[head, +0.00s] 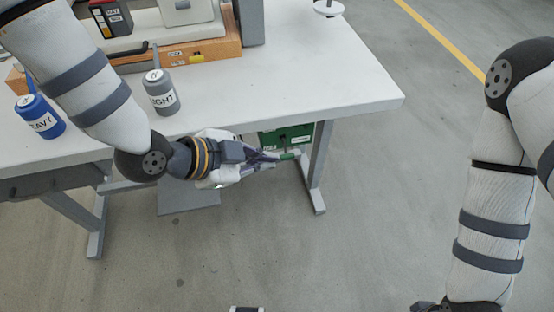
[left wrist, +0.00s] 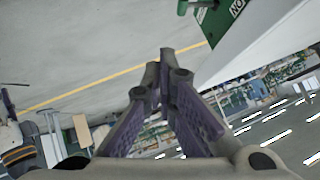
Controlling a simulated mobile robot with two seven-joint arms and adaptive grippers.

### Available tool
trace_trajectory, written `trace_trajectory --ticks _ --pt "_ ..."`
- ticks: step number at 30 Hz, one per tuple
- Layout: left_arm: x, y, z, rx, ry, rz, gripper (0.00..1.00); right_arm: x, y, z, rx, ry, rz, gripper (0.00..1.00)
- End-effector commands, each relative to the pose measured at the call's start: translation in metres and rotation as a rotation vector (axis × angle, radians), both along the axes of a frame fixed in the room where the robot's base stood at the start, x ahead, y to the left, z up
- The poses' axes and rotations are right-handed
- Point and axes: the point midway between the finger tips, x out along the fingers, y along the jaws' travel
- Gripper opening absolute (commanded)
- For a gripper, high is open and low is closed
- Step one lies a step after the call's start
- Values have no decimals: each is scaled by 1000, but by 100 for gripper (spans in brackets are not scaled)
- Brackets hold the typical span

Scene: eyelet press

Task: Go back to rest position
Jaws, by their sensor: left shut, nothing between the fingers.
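My left gripper (head: 272,157) is shut and empty, in front of the white table's front edge in the head view. In the left wrist view its purple-padded fingers (left wrist: 166,68) come together at the tips with nothing between them. My right arm shows at the right of the head view.
A green box (head: 292,138) is under the table edge, behind my left gripper. Floor between my arms is mostly clear.

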Motion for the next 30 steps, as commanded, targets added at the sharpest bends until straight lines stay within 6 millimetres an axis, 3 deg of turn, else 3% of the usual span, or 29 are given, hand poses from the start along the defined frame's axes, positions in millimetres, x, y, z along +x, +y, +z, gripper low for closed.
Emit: trace_trajectory --ticks 16,19,22,25,27,30 --pt "-4 4 3 0 3 2 0 1 0 1 0 -4 0 40" --pt "-16 11 -12 0 80 54 0 1 0 1 0 -4 0 40" --pt "-59 37 -61 12 341 265 0 1 0 1 0 -3 0 40" --pt "-127 76 -113 63 652 588 0 1 0 1 0 -3 0 40" --pt "-175 104 -135 118 819 818 0 1 0 1 0 -3 0 40" --pt "-232 137 -151 199 968 1099 0 1 0 1 0 -4 0 40"
